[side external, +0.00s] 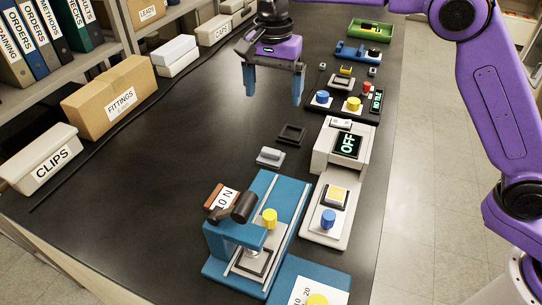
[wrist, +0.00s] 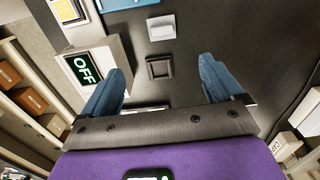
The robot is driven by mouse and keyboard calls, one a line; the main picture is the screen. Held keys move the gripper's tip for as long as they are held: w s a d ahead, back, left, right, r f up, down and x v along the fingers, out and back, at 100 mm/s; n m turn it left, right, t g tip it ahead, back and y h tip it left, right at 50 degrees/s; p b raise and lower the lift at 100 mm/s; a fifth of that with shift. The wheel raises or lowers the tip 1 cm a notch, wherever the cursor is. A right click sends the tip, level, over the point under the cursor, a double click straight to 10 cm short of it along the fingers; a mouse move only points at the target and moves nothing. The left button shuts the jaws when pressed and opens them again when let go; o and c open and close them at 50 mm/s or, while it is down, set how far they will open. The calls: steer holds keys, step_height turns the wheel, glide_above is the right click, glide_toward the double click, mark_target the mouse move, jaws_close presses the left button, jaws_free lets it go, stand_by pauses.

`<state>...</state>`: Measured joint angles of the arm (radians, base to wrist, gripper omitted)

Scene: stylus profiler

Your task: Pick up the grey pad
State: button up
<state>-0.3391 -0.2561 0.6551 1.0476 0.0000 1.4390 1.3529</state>
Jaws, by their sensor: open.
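The grey pad (side external: 270,156) lies on the dark bench top, just left of the white instrument with the OFF display. It also shows in the wrist view (wrist: 161,27) as a pale block near the top. A dark square frame (side external: 291,134) lies behind it on the bench, and in the wrist view (wrist: 160,67) it appears between my fingers. My gripper (side external: 272,97) is open and empty, with blue fingers pointing down. It hangs above the bench, farther back than the pad, touching nothing.
The white OFF instrument (side external: 343,143) stands right of the pad. A control panel (side external: 345,103) with coloured knobs stands behind. Boxes (side external: 110,98) line the left; the bench's left middle is clear.

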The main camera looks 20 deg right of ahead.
glide_above(271, 150)
step_height(271, 150, down, 11)
steer(key=shift+d+f, duration=0.1)
steer(key=shift+d, duration=0.05)
steer(key=shift+f, duration=3.15)
steer(key=c, duration=1.1)
